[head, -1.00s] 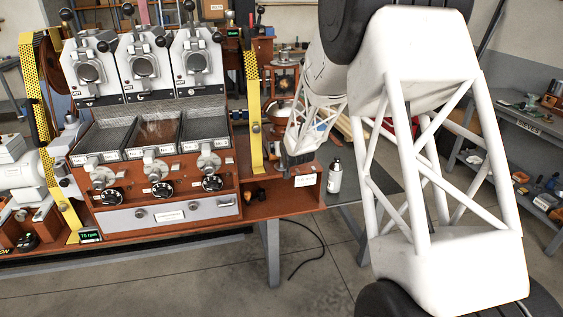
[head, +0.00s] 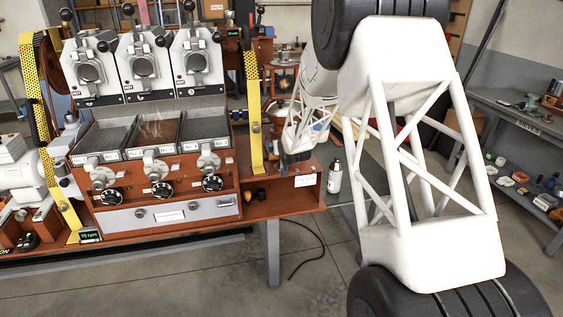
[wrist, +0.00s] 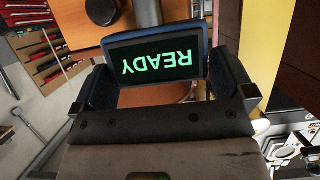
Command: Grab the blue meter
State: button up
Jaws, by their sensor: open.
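The blue meter (wrist: 157,62) has a blue rim and a dark screen with green READY text, upside down in the wrist view. It sits between the two dark fingers of my gripper (wrist: 163,75). The fingers stand on either side of it, apart and open; I cannot tell whether either touches it. In the head view my gripper (head: 296,157) is small and dark at the end of my white arm, over the right end of the wooden bench. I cannot make out the meter there.
The roaster (head: 152,150) with its levers and trays stands left of my gripper. A yellow upright strap (head: 254,115) is close on its left. A white bottle (head: 334,177) stands just right. A grey side table (head: 520,120) with small items is far right.

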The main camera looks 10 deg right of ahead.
jog(key=shift+x, duration=1.5)
jog(key=shift+r, duration=0.1)
jog(key=c, duration=1)
jog(key=shift+c, duration=0.2)
jog(key=shift+r, duration=0.15)
notch_tip(320, 180, up, 3)
jog(key=shift+s+r, duration=0.2)
jog(key=s+a+r, duration=0.1)
jog(key=s, duration=1.4)
jog(key=shift+s, duration=0.3)
